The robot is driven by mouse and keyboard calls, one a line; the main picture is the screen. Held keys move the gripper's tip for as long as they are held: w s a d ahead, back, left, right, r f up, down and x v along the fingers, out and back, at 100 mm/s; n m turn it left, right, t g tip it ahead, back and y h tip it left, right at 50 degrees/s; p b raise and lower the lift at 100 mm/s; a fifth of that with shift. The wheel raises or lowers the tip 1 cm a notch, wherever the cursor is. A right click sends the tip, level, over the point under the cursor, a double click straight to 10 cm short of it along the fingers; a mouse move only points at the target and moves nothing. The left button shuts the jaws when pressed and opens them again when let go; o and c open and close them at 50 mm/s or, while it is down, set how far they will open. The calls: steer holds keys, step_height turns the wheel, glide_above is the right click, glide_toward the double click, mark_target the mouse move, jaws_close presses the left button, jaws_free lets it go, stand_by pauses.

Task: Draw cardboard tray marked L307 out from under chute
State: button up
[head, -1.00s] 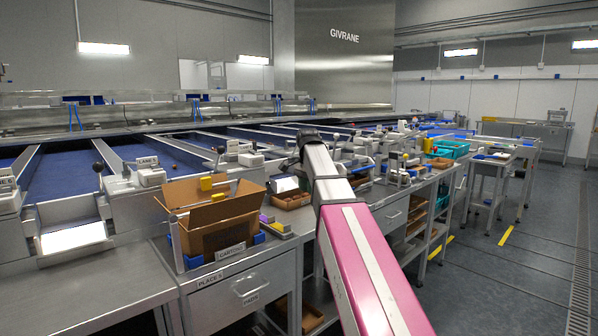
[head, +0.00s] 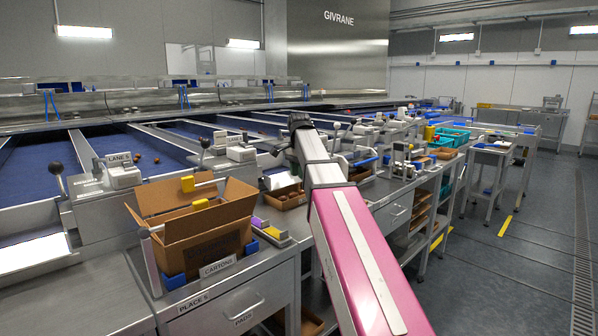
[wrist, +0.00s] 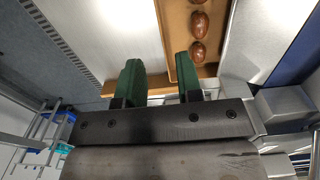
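In the wrist view, a brown cardboard tray (wrist: 181,45) holds a few shiny brown dates (wrist: 198,35). Its near wall runs across behind my fingertips. My gripper (wrist: 157,78) has two green fingers set apart with nothing clearly held between them. I cannot tell whether they touch the wall. In the head view, a low brown tray with dates (head: 290,199) sits below the chute area, just left of my arm. No L307 marking is readable. My fingers are hidden there behind my arm.
An open carton (head: 205,240) stands on the bench at left, with a yellow-and-purple item (head: 270,234) beside it. Lane levers and metal housings (head: 120,176) line the belts. More benches and teal crates (head: 452,137) stand at right. The floor at right is open.

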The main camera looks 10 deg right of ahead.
mark_target(299, 198)
step_height(299, 198, down, 10)
steer(key=shift+f, duration=0.2)
stand_by(0.3)
jaws_close()
